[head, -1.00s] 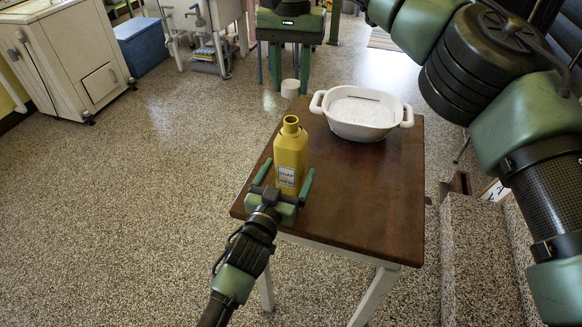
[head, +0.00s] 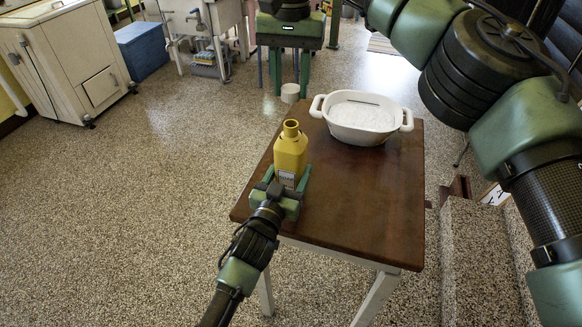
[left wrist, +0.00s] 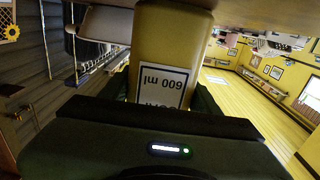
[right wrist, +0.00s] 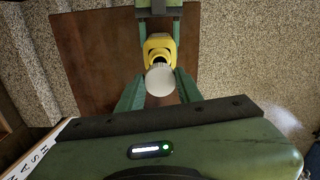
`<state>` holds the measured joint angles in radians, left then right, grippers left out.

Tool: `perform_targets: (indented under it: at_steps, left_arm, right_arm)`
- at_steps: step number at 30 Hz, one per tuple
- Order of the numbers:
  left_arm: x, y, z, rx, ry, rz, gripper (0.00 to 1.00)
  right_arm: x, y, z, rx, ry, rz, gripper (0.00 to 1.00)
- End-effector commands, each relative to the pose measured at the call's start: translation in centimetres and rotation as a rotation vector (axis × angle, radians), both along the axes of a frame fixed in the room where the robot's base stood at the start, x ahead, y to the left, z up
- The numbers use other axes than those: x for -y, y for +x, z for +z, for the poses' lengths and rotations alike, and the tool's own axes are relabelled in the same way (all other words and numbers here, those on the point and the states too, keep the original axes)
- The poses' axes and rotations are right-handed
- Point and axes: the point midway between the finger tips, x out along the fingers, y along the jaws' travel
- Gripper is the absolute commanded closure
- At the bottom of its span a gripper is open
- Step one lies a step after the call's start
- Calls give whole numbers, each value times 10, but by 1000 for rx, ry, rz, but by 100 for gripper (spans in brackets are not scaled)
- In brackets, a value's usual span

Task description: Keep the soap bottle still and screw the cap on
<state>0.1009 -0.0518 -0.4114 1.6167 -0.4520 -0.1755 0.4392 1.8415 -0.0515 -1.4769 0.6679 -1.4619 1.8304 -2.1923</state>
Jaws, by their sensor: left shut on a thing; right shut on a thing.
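The yellow soap bottle (head: 290,152) stands upright on the small brown table (head: 365,205), its neck open at the top. My left gripper (head: 287,175) is shut on its lower body, one finger on each side. In the left wrist view the bottle's yellow side (left wrist: 172,45) and "600 ml" label fill the space between the fingers. My right gripper (head: 290,84) points down, shut on the white round cap (head: 290,93). In the right wrist view the cap (right wrist: 160,80) is between the fingertips, overlapping the front of the bottle (right wrist: 160,48); it is apart from the neck.
A white two-handled tub (head: 362,118) of white powder stands at the table's back right. Bare table top lies right of the bottle. A speckled ledge (head: 478,265) is right of the table. A cream washer (head: 62,60) and blue box (head: 142,48) stand far left.

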Motion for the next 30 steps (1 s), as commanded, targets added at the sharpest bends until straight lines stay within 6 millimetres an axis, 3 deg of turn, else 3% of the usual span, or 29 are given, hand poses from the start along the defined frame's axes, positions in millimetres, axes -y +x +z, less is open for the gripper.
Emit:
perform_targets:
  at_steps: [11, 30]
  left_arm:
    - [0, 0, 0, -1, 0, 0, 100]
    - [0, 0, -1, -1, 0, 0, 100]
  right_arm:
    - [1, 0, -47, 1, -1, -1, 100]
    - [0, -1, -53, 1, -1, 0, 100]
